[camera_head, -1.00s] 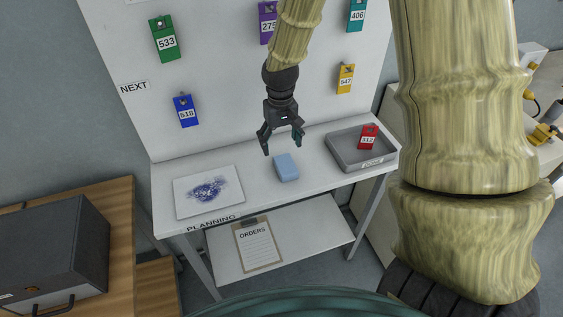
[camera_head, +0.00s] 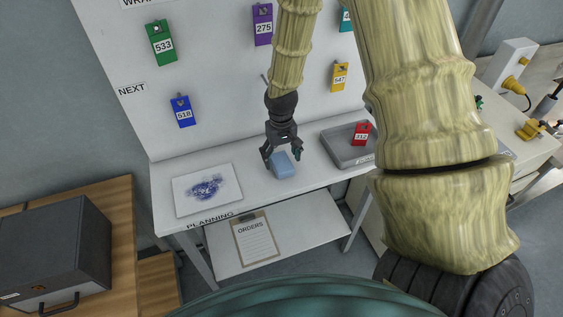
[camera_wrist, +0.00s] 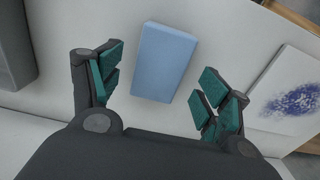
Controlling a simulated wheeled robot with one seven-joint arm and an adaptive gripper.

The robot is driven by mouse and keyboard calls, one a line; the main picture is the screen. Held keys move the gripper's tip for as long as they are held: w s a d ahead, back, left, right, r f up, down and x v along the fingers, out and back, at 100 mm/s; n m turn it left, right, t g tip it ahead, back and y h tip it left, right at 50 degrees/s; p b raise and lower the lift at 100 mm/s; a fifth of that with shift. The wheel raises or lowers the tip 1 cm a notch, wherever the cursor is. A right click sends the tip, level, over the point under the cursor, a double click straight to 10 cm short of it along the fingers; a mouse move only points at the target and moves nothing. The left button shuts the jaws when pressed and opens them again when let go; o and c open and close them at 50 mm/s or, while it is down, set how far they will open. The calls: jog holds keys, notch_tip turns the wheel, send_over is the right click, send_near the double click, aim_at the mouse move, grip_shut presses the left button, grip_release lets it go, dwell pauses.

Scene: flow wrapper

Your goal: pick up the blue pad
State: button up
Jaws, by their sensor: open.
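The blue pad (camera_head: 283,166) is a light-blue block lying flat on the white shelf of the planning board. In the wrist view the blue pad (camera_wrist: 164,62) lies ahead of and between the two fingers, slightly tilted, with no finger touching it there. My gripper (camera_head: 282,156) is open and empty, just above the pad in the head view. In the wrist view my gripper (camera_wrist: 155,92) shows its teal finger pads spread wide on either side.
A white sheet with a blue smudge (camera_head: 207,189) lies left of the pad. A grey tray (camera_head: 338,152) with a red tag 312 (camera_head: 361,133) stands to the right. The upright board (camera_head: 215,75) with hanging tags rises behind. A clipboard (camera_head: 254,240) lies on the lower shelf.

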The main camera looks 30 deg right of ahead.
aim_at(281, 163)
jog(key=shift+f+p, duration=0.4)
jog(key=shift+f, duration=1)
jog(key=shift+s, duration=0.1)
jog(key=c, duration=1)
